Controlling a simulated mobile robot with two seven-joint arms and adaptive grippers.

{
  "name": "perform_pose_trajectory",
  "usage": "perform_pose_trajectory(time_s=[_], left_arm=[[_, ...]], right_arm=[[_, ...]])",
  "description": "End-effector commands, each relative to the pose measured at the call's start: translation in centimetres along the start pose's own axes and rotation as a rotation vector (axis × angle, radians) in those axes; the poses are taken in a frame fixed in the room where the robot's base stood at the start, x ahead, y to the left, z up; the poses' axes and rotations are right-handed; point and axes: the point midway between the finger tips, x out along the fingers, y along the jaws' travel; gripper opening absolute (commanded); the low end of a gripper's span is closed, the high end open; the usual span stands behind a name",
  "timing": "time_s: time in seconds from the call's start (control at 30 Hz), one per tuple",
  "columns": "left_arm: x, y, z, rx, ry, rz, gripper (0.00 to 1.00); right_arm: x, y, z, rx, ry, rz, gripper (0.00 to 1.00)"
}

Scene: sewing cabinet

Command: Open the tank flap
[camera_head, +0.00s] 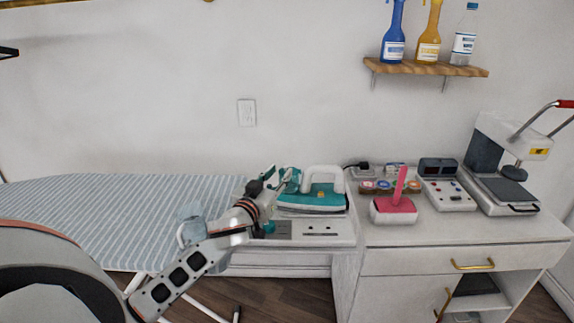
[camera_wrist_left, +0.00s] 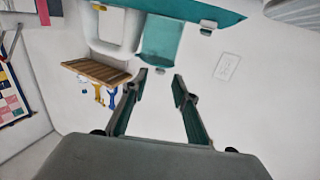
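A teal and white steam iron (camera_head: 312,196) rests on a white station on top of the cabinet. In the left wrist view, the iron's teal body (camera_wrist_left: 185,10) and white handle (camera_wrist_left: 112,28) are at the top. A teal panel (camera_wrist_left: 160,42), which looks like the tank flap, lies beside the handle. I cannot tell how far it is open. My left gripper (camera_head: 288,180) is at the left end of the iron. In the left wrist view its fingers (camera_wrist_left: 160,77) are apart with nothing between them, just short of the panel. My right gripper is out of view.
A striped ironing board (camera_head: 100,205) stands at left. A pink-handled tool (camera_head: 394,208), a control box (camera_head: 445,190) and a heat press (camera_head: 500,175) stand on the cabinet (camera_head: 420,238) to the right. A wall shelf (camera_head: 428,69) holds bottles above them.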

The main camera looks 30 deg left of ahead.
Motion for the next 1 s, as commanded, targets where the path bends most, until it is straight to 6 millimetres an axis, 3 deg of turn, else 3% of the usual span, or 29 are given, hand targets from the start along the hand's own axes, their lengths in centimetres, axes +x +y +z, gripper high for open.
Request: perform_pose_trajectory(time_s=[0.3,0.73,0.83,1.0], left_arm=[[4.3,0.0,-0.1,0.001,0.001,0.000,0.29],[5.2,0.0,0.0,0.000,-0.001,0.000,0.29],[5.2,0.0,0.0,0.000,-0.001,0.000,0.03],[5.2,0.0,0.0,0.000,-0.001,0.000,0.00]], right_arm=[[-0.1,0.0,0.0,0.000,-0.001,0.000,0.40],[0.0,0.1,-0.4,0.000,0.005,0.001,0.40],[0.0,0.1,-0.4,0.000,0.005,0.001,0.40],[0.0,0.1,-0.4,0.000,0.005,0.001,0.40]])
